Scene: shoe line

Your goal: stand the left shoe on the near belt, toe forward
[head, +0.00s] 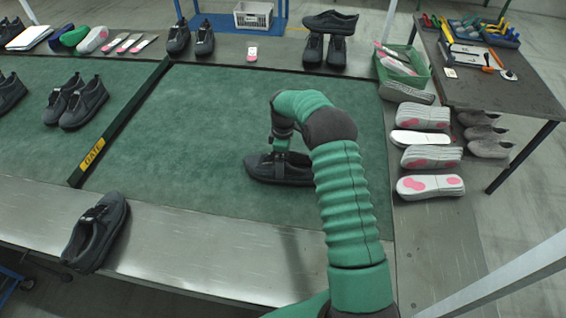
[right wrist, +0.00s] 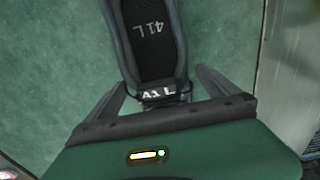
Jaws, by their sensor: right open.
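A dark shoe (head: 295,172) rests on the green belt (head: 215,120), in front of my right arm. In the right wrist view the same shoe (right wrist: 148,40) shows its opening, with "41 L" on the insole and a "L" label at its near end. My right gripper (head: 278,150) is directly over the shoe. In the right wrist view its open fingers (right wrist: 162,80) stand on both sides of the shoe's labelled end, with a gap visible. The shoe's far end is cut off there. My left gripper is out of view.
Another dark shoe (head: 97,235) lies on the metal ledge (head: 200,245) at the lower left. A black bar (head: 120,122) crosses the belt, with a pair of shoes (head: 78,102) beyond it. Stacked insoles (head: 428,158) line the right side. The belt left of my gripper is clear.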

